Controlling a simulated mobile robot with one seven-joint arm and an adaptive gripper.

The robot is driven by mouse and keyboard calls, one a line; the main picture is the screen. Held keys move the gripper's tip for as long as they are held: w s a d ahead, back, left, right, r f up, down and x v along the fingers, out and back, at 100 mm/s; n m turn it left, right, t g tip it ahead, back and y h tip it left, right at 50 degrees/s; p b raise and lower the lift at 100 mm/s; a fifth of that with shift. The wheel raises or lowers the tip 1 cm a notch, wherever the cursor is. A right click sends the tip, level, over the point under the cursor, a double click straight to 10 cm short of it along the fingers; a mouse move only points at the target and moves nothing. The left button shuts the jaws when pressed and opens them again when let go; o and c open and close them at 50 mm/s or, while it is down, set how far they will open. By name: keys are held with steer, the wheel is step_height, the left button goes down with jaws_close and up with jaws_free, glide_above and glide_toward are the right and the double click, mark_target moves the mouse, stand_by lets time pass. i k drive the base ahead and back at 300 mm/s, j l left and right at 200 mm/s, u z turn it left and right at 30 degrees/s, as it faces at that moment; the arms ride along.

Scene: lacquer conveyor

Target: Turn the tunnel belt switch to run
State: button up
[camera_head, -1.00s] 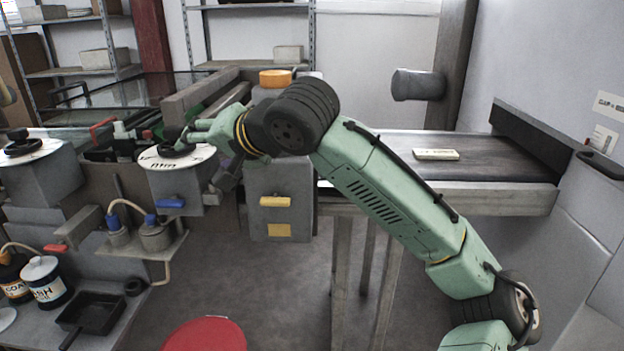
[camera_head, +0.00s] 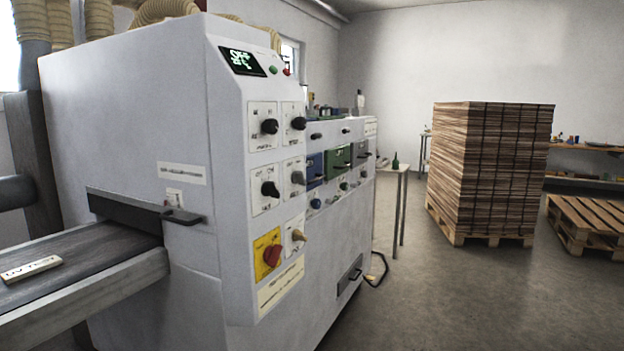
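A tall white machine (camera_head: 150,110) fills the left half of the view, with a control panel on its angled face. The panel has black rotary knobs at upper left (camera_head: 269,126), upper right (camera_head: 298,123) and middle left (camera_head: 270,189). A grey knob (camera_head: 297,178) is at middle right. Below are a red knob on a yellow plate (camera_head: 272,255) and a brass-coloured knob (camera_head: 298,235). The labels are too small to read, so I cannot tell which one is the tunnel belt switch or its position. My gripper is out of view.
A conveyor belt (camera_head: 95,262) enters the machine at lower left, with a small pale block (camera_head: 30,268) on it. A tall stack of boards (camera_head: 490,170) and an empty pallet (camera_head: 592,222) stand at right. The floor (camera_head: 450,295) before the panel is clear.

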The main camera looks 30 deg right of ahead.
mark_target(298, 177)
steer(key=i+z, duration=0.1)
steer(key=z, duration=1.35)
steer(key=i+j, duration=0.15)
steer(key=j, duration=0.15)
steer(key=i+j, duration=0.2)
steer(key=j, duration=0.15)
steer(key=i+j, duration=0.15)
steer(key=j, duration=0.15)
steer(key=i+j+z, duration=0.1)
steer(key=j, duration=0.25)
steer(key=i+j, duration=0.2)
steer(key=l+z, duration=0.2)
steer(key=l, duration=0.2)
steer(key=i+l+z, duration=0.2)
steer(key=l, duration=0.2)
steer(key=j, duration=0.75)
